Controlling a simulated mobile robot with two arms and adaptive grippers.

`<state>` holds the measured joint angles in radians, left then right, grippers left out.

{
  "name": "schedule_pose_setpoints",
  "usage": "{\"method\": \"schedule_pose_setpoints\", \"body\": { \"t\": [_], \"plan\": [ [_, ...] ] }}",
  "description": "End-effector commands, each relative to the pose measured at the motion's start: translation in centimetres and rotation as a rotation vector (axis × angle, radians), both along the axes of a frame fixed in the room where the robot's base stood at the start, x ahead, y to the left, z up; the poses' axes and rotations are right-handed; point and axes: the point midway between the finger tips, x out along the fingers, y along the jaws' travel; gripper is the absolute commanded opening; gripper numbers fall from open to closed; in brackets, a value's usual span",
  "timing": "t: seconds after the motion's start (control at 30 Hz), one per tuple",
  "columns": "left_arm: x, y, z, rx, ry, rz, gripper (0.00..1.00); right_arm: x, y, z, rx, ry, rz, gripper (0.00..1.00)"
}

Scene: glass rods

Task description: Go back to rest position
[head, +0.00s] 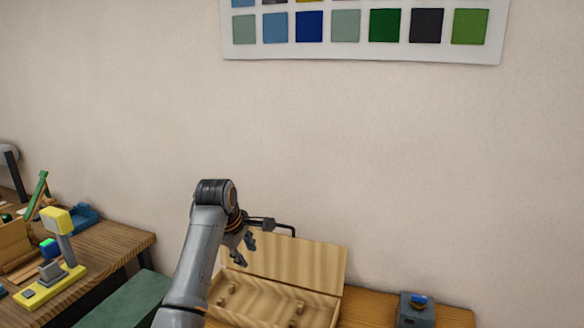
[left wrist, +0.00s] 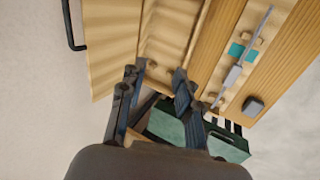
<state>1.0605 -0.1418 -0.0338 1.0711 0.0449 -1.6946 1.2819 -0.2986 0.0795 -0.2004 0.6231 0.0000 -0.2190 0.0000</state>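My left gripper (head: 243,250) is in the air in front of the open wooden box (head: 283,262) in the head view. Its arm rises from the bottom edge and bends at the dark joint. In the left wrist view my left gripper (left wrist: 156,76) has its two fingers apart, with nothing between them. The wooden box (left wrist: 112,50) shows beyond the fingers, tilted in the picture. A thin pale rod (left wrist: 243,58) lies over teal pieces to the right of the box there. My right gripper is in neither view.
A yellow lamp-like tool (head: 57,255) and other items stand on the left table (head: 130,243). A green surface (head: 125,300) lies between the tables. A colour chart (head: 365,50) hangs on the wall.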

Motion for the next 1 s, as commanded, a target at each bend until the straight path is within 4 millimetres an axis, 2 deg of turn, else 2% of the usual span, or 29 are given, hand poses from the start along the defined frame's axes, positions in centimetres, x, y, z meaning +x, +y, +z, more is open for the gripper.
{"method": "schedule_pose_setpoints", "body": {
  "t": [0.23,0.37,0.5,0.57,0.7,0.87,0.9,1.0],
  "plan": [
    [-2.7,2.0,-6.1,0.062,-0.001,-0.093,0.33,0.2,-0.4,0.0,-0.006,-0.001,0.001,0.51],
    [-5.6,3.4,-10.6,0.116,-0.001,-0.174,0.33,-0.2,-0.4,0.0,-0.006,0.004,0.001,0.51],
    [-10.7,5.3,-15.9,0.197,-0.001,-0.302,0.33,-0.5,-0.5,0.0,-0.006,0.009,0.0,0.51],
    [-13.2,6.0,-17.9,0.233,-0.001,-0.362,0.33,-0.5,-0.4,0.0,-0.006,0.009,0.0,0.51],
    [-19.6,7.3,-21.7,0.318,0.004,-0.514,0.33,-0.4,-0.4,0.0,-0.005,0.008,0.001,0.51],
    [-27.5,8.4,-24.2,0.409,0.009,-0.703,0.33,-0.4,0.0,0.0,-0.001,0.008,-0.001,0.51],
    [-29.4,8.7,-24.5,0.429,0.009,-0.751,0.33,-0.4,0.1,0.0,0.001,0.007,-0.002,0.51],
    [-33.6,8.9,-24.7,0.472,0.01,-0.859,0.33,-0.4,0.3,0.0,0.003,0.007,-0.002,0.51]
  ]
}}
